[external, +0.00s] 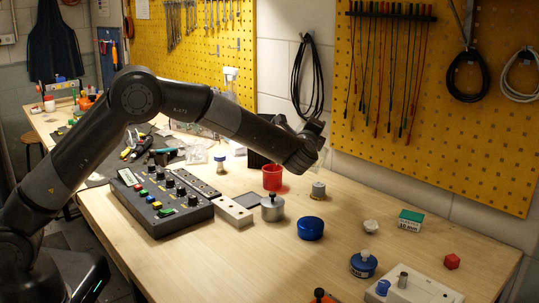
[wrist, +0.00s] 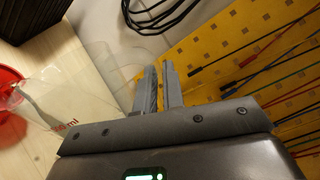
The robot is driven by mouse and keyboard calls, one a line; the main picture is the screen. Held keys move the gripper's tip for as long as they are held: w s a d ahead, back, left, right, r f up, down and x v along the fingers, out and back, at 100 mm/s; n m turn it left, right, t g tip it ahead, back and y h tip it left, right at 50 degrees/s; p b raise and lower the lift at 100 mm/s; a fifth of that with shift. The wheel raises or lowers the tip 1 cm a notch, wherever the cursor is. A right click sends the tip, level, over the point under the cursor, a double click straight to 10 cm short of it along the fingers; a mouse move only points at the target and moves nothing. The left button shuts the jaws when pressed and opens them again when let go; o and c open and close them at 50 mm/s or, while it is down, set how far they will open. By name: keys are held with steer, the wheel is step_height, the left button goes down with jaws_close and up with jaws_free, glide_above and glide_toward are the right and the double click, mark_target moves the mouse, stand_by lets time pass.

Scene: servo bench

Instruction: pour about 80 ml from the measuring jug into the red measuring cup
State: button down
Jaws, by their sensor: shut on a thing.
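The red measuring cup (external: 272,179) stands on the bench below and left of my gripper (external: 318,132). In the wrist view the red cup (wrist: 8,98) is cut off at the left edge. The clear measuring jug (wrist: 62,98) shows there between the cup and my fingers, with red "ml" lettering on its side. The jug looks tilted toward the cup, but the camera is rolled too. My gripper (wrist: 158,88) is shut on the jug, probably at its handle. In the external view the jug is hard to make out. The liquid level and any stream cannot be told.
A control box (external: 160,198) with knobs lies left of the cup. A metal pot (external: 272,208), a spool (external: 318,190) and a blue round lid (external: 311,228) stand nearby. The yellow pegboard (external: 440,110) with hanging leads rises behind. Bare bench lies at front centre.

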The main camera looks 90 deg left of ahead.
mark_target(326, 134)
steer(key=shift+s+r+n+p, duration=0.3)
steer(key=shift+p, duration=0.05)
stand_by(0.5)
steer(key=w+m, duration=0.1)
steer(key=w+f+m, duration=0.1)
steer(key=w, duration=0.1)
steer(key=shift+d+f+m, duration=0.25)
steer(key=shift+f+m, duration=0.1)
steer(key=shift+m, duration=0.05)
steer(key=shift+w+r+m+b, duration=0.2)
steer(key=shift+w+m+b, duration=0.45)
steer(key=shift+m, duration=0.45)
steer(key=shift+f+m, duration=0.25)
steer(key=shift+m, duration=0.05)
steer(key=shift+w+d, duration=0.1)
stand_by(0.5)
steer(key=shift+w+d+f+m+b, duration=0.1)
steer(key=shift+w+f+m+b, duration=0.25)
steer(key=shift+f, duration=0.15)
steer(key=shift+w+f+m+b, duration=0.2)
steer(key=shift+f+m+b, duration=0.15)
steer(key=shift+f, duration=0.1)
steer(key=w+d+f+m+b, duration=0.1)
steer(key=w+f+m+b, duration=0.3)
steer(key=w+m, duration=0.2)
steer(key=shift+m+b, duration=0.4)
steer(key=shift+m, duration=0.2)
